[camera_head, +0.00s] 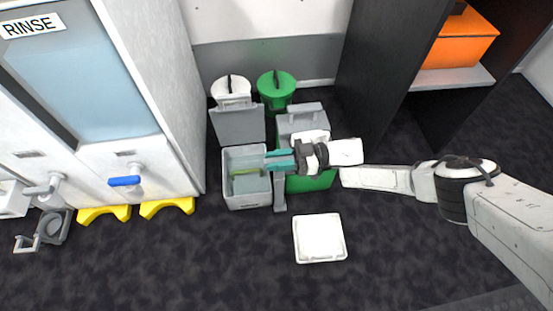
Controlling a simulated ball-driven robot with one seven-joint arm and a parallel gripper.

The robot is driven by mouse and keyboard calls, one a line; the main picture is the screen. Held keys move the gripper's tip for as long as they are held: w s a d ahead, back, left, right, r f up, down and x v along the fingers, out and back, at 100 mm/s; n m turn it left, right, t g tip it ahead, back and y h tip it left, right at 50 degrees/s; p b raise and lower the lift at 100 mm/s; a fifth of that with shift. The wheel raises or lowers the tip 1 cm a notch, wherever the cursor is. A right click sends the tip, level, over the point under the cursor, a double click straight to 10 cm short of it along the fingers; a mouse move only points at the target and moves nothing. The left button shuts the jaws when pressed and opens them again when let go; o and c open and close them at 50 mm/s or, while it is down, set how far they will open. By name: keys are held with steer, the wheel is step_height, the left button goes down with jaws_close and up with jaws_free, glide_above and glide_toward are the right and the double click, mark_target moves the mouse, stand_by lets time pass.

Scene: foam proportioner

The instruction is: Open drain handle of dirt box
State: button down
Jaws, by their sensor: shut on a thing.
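The dirt box appears to be the open grey box (246,199) on the floor at the centre, with a teal inside. A thin yellow-green bar (246,171) lies across its inside and looks like the drain handle. My gripper (268,160) reaches in from the right with teal fingers at the box's right rim, near the bar's right end. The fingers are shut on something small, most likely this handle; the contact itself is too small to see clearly.
A grey and green container (312,183) stands right of the box, partly behind my gripper. A grey lid (238,126) stands upright behind it. A white tray (319,238) lies in front. The rinse cabinet (85,85) is left, dark shelving (379,80) right. Floor in front is mostly clear.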

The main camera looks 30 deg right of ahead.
steer(key=c, duration=1)
jaws_free()
steer(key=shift+d, duration=0.15)
steer(key=v, duration=1)
steer(key=shift+s+d, duration=0.15)
steer(key=shift+d, duration=0.15)
